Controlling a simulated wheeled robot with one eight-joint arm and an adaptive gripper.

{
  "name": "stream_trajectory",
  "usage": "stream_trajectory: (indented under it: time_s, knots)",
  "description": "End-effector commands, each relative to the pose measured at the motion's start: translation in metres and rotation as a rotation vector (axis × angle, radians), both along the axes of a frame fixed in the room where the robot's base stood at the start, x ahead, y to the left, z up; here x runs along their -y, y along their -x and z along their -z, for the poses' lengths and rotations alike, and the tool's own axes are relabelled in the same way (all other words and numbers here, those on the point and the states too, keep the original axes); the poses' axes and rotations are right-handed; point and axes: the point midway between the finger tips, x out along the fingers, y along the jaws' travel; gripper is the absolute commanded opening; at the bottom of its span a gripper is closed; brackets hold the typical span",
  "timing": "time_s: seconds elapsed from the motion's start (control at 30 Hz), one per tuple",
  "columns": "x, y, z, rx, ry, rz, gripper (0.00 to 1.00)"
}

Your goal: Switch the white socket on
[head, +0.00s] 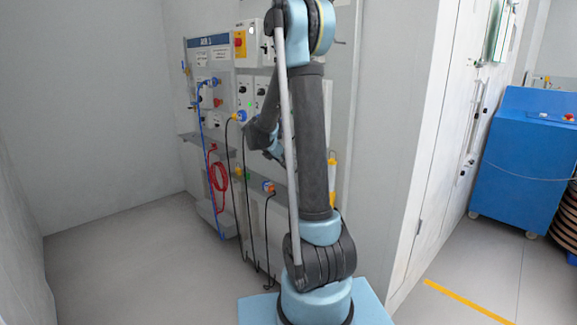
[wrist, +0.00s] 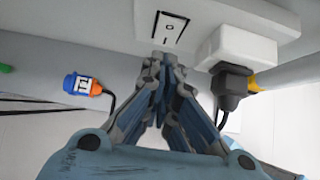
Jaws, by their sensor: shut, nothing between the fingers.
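In the wrist view my gripper (wrist: 163,62) is shut and empty. Its fingertips are just below a small white plate (wrist: 170,27) with a black outline and dark marks, seemingly a switch. I cannot tell whether they touch it or which way the switch is set. A white socket box (wrist: 237,45) is to the right of the fingertips, with a black plug (wrist: 231,80) in it. In the head view the wall panel (head: 222,72) carries several white switch and socket units; I cannot tell which one is the white socket. My arm hides part of the panel and the gripper.
A blue-and-orange connector (wrist: 83,84) on a black cable is left of my gripper in the wrist view. A red cable (head: 218,176), a blue cable (head: 201,125) and black cables hang below the panel. A blue cabinet (head: 520,160) stands right. The left floor is clear.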

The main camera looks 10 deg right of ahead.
Motion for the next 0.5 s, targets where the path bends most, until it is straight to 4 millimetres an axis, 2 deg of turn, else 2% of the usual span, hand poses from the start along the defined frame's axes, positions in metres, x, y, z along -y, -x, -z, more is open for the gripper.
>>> stream_trajectory:
  time_s: [0.07,0.5]
  knots:
    - [-0.011,0.006,-0.001,-0.001,0.0,-0.001,0.0]
    - [-0.052,0.032,-0.063,-0.001,-0.003,0.001,0.0]
